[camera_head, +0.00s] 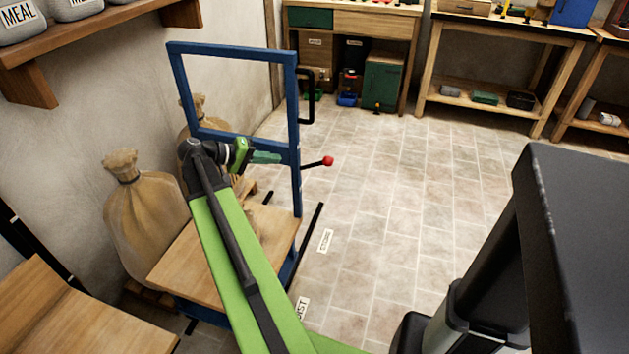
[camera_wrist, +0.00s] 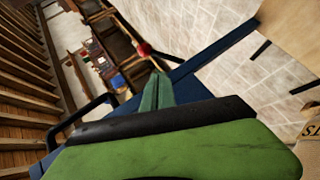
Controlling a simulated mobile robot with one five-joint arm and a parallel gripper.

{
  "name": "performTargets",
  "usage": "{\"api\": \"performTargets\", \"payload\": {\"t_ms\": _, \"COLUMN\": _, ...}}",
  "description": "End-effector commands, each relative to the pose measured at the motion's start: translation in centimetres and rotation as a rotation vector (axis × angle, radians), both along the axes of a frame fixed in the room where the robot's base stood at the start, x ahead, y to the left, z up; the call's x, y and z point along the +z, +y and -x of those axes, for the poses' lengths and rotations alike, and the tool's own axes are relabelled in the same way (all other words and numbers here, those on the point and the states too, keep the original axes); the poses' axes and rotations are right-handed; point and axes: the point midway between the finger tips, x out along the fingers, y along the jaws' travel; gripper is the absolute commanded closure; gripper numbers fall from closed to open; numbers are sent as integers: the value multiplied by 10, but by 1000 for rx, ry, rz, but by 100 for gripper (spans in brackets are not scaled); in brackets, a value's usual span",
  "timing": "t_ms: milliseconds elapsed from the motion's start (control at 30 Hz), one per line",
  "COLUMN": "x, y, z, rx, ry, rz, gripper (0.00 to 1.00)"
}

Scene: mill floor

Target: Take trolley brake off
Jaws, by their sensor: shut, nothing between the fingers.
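The trolley has a blue upright frame (camera_head: 296,130) and a wooden deck (camera_head: 185,262). The brake lever is a black rod with a red knob (camera_head: 328,161); it sticks out to the right from the frame's right post, tilted slightly up. My gripper (camera_head: 278,157) is shut and empty, left of that post and apart from the knob. In the wrist view the green fingers (camera_wrist: 157,78) point toward the red knob (camera_wrist: 144,48), which shows just beyond their tips. Whether the fingers touch the frame I cannot tell.
Tied sacks (camera_head: 146,210) stand by the left wall behind the trolley. A black handle (camera_head: 308,96) is on the frame's right post. Workbenches (camera_head: 500,30) line the back. The tiled floor (camera_head: 400,190) right of the trolley is clear.

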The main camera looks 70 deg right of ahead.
Motion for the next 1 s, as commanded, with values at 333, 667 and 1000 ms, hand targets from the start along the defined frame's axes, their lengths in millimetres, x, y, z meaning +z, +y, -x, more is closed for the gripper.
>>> {"api": "performTargets", "payload": {"t_ms": 333, "x": 5, "y": -29, "z": 35, "rx": -71, "ry": 54, "rz": 88, "gripper": 100}}
{"api": "performTargets", "payload": {"t_ms": 667, "x": -6, "y": -44, "z": 51, "rx": -72, "ry": 52, "rz": 85, "gripper": 100}}
{"api": "performTargets", "payload": {"t_ms": 1000, "x": -26, "y": -85, "z": 94, "rx": -72, "ry": 53, "rz": 85, "gripper": 100}}
